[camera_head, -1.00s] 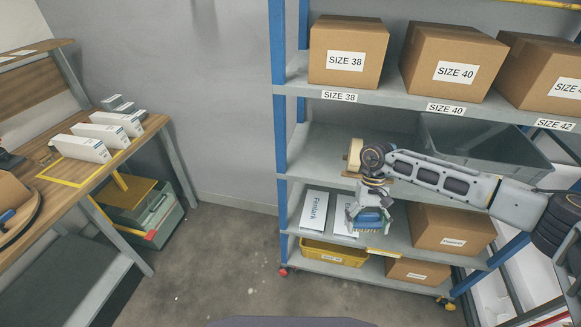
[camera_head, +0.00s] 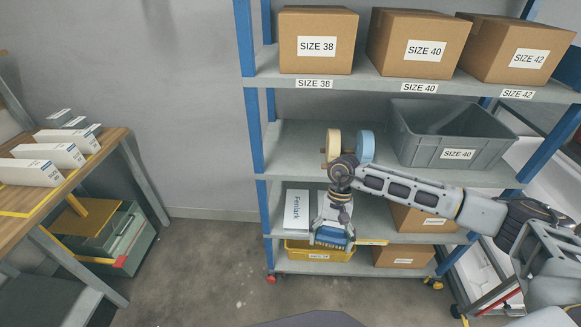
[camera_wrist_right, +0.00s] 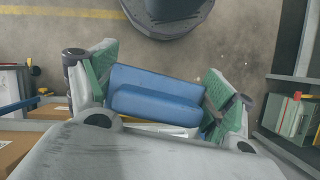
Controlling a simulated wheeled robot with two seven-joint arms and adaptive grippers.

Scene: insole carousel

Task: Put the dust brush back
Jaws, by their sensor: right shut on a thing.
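The dust brush (camera_head: 335,238) has a blue body and sits in my right gripper (camera_head: 333,230), in front of the lower shelves. In the right wrist view the blue brush (camera_wrist_right: 155,95) lies between the green finger pads of the right gripper (camera_wrist_right: 158,98), which is shut on it. In the head view the gripper hangs downward over the yellow bin's right part. Its distance from the shelf edge is hard to tell. My left gripper is not in view.
The rack holds SIZE boxes (camera_head: 318,42), a grey bin (camera_head: 455,138), cream (camera_head: 333,146) and blue (camera_head: 366,147) rolls, a white Fenlark box (camera_head: 297,209) and a yellow bin (camera_head: 300,252). A workbench (camera_head: 103,158) stands left. The floor (camera_head: 200,270) between is clear.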

